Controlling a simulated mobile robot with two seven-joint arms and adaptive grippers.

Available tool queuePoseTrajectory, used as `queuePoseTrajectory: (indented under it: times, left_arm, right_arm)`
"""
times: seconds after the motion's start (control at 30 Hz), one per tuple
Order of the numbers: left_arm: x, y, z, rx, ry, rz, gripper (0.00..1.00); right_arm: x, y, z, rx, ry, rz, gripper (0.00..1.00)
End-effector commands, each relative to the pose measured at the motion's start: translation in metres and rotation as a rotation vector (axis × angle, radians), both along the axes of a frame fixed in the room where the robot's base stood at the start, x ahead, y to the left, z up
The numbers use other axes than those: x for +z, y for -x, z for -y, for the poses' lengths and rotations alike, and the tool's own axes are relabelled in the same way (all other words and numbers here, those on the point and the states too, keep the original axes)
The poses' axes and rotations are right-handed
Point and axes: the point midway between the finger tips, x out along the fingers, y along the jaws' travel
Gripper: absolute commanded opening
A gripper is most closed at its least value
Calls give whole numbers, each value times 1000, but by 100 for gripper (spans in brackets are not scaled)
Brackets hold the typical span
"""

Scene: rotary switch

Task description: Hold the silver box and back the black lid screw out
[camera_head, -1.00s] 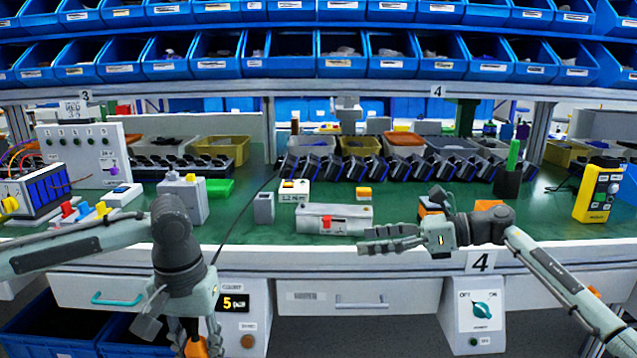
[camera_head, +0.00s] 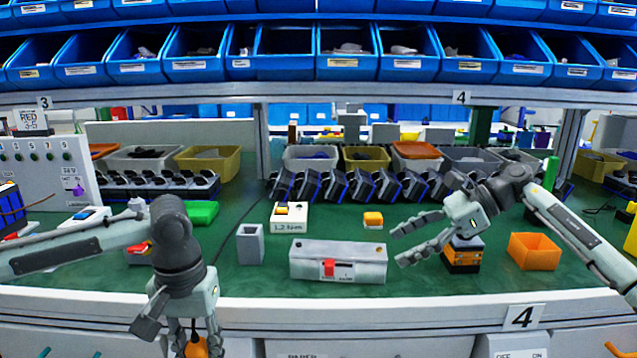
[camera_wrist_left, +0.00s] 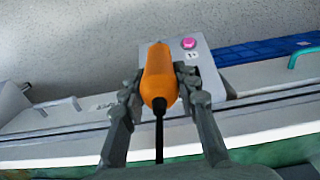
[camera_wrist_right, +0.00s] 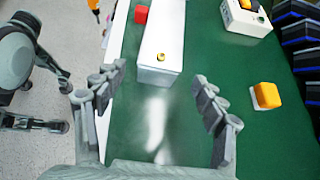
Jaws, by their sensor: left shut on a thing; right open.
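The silver box (camera_head: 338,262), long with a red switch on its front, sits on the green bench top.
A small grey open holder (camera_head: 250,244) stands left of the box. A white block (camera_head: 289,217) and a yellow-topped block (camera_head: 373,219) lie behind it. An orange bin (camera_head: 534,251) and a black-orange stack (camera_head: 462,254) are at the right. Bench in front of the box is clear.

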Motion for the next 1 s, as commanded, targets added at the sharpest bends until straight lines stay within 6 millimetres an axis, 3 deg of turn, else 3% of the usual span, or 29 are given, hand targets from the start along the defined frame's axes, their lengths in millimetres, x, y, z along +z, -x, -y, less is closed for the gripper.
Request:
queuePoseTrajectory:
  times: [0.33, 0.5, 0.9, 1.0]
  left_arm:
    - [4, 0, 0, 0, 1, 2, 0]
    - [-15, 0, 0, 0, 1, 2, 0]
    - [-18, -1, 0, 0, 1, 2, 0]
    - [-18, -1, 0, 0, 1, 2, 0]
  right_arm:
    - [-21, -3, -32, 2, -2, -1, 71]
    - [-36, -5, -49, 2, -2, 0, 71]
    - [-38, -6, -56, 0, -2, 0, 71]
    - [-38, -6, -56, 0, -2, 0, 58]
